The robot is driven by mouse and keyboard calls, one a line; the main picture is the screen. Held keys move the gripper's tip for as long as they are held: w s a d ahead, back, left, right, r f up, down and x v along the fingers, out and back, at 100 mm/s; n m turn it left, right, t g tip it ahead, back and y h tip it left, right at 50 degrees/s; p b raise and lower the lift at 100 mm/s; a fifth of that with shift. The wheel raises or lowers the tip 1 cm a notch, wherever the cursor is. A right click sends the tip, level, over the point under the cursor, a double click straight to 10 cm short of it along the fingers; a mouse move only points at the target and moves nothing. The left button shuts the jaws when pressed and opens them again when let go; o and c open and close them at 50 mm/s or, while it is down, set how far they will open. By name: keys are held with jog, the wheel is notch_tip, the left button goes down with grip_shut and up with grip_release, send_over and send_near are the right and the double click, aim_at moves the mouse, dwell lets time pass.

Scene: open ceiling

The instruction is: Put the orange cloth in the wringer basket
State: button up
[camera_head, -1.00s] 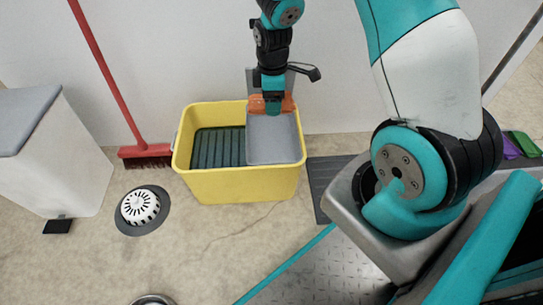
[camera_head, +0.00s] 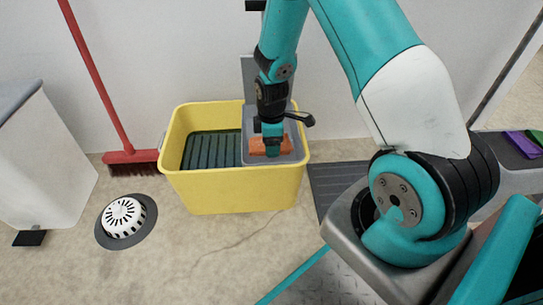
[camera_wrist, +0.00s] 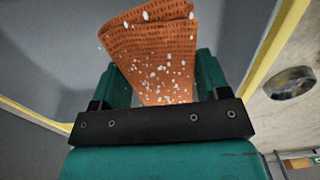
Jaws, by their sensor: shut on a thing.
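The orange cloth (camera_head: 258,146) is pinched in my gripper (camera_head: 272,150), which points down over the grey wringer basket (camera_head: 247,160) at the right end of the yellow bucket. In the wrist view the orange cloth (camera_wrist: 152,55), folded and dotted with white specks, stands out between the two teal fingers (camera_wrist: 162,85). Grey basket walls (camera_wrist: 50,50) show around it. The cloth appears inside the basket's opening; whether it touches the basket floor I cannot tell.
The yellow bucket (camera_head: 235,192) stands on the floor against the wall, dark ribbed inside at left. A red broom (camera_head: 130,155) leans left of it. A white floor drain (camera_head: 124,217) and a white bin (camera_head: 45,160) lie further left. A dark grate (camera_head: 330,180) is at right.

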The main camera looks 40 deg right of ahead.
notch_tip(320, 180, down, 4)
jog(key=shift+f+b, duration=0.1)
jog(key=shift+b, duration=1.1)
jog(key=o, duration=1)
